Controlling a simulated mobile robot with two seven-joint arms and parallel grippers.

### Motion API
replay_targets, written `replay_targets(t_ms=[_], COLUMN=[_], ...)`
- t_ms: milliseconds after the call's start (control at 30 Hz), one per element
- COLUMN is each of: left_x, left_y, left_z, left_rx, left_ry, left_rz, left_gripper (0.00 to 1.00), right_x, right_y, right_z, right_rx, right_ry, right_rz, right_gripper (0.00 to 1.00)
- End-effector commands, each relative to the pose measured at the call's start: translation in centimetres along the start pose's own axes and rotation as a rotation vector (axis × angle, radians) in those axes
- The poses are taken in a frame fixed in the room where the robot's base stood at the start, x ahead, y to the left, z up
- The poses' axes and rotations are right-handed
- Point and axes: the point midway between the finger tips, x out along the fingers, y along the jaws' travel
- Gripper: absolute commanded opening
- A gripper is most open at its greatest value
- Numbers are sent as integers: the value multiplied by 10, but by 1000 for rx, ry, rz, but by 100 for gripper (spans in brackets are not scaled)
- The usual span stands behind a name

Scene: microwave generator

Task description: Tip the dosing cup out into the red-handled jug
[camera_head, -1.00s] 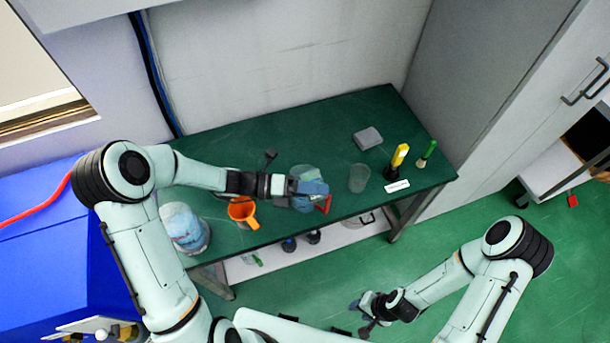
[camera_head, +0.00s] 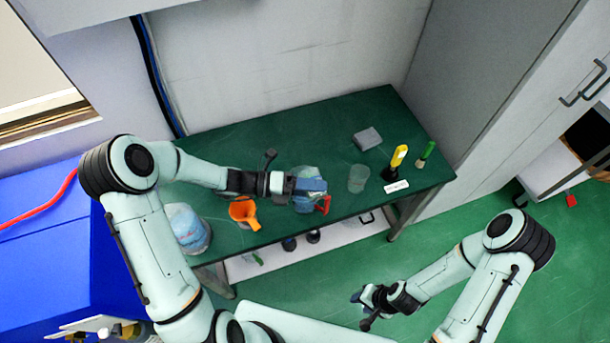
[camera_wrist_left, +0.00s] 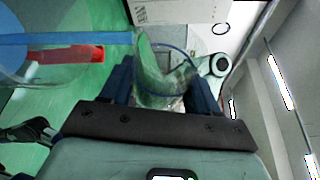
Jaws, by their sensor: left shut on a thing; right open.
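My left gripper (camera_head: 312,190) is shut on a small clear cup, the dosing cup (camera_wrist_left: 160,78), which shows between the fingers in the left wrist view. The wrist picture is rolled sideways. The clear red-handled jug (camera_head: 306,173) is beside and partly behind the left gripper in the head view, with its red handle (camera_head: 323,205) showing. In the left wrist view the jug's red handle (camera_wrist_left: 65,54) is at the left, next to the cup. I cannot tell whether anything is in the cup or jug. My right gripper (camera_head: 368,303) is open, low and away from the table.
On the green table (camera_head: 250,150) are an orange jug (camera_head: 243,211), a large blue-and-white container (camera_head: 187,228), a clear beaker (camera_head: 358,178), a grey block (camera_head: 367,139), a yellow-handled tool (camera_head: 398,158) and a green-topped item (camera_head: 427,152). The back middle is free.

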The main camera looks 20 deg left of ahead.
Motion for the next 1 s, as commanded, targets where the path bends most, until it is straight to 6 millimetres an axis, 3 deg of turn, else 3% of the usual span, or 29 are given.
replay_targets(t_ms=[1000], left_x=[-4], left_y=[-3], left_z=[10], left_rx=[-102], left_ry=[0], left_rz=[-44], left_gripper=[27], right_x=[-14], right_y=[-10], right_z=[-16], right_rx=[-7], right_ry=[19], right_rz=[-7], right_gripper=[43])
